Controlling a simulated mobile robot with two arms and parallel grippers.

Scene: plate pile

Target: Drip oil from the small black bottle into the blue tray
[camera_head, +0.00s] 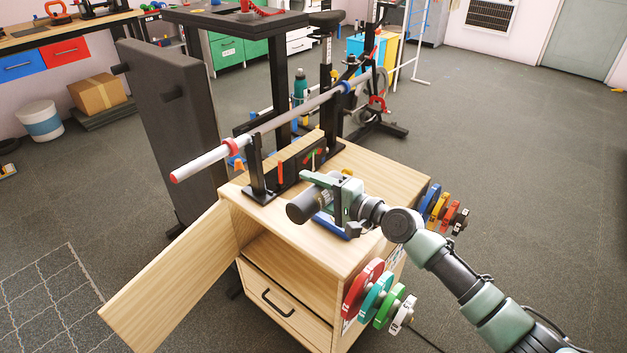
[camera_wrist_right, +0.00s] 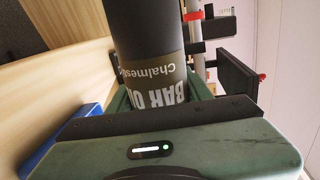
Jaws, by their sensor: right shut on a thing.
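The small black bottle (camera_head: 302,206) lies nearly horizontal in my right gripper (camera_head: 346,205), above the cabinet top. In the right wrist view the bottle (camera_wrist_right: 148,35) shows a grey band with the words "BAR OIL". My right gripper (camera_wrist_right: 150,112) is shut around it. The blue tray (camera_head: 330,227) is on the cabinet top, below the gripper and bottle, which partly hide it. A blue edge of the tray (camera_wrist_right: 62,140) shows at the left of the wrist view. No oil is seen flowing. My left gripper is not in view.
The wooden cabinet (camera_head: 285,232) has its door (camera_head: 170,275) swung open to the left. A barbell bar (camera_head: 208,160) rests on a black stand (camera_head: 258,180) behind the bottle. Coloured weight plates (camera_head: 362,288) hang on the cabinet's right side. Floor at right is clear.

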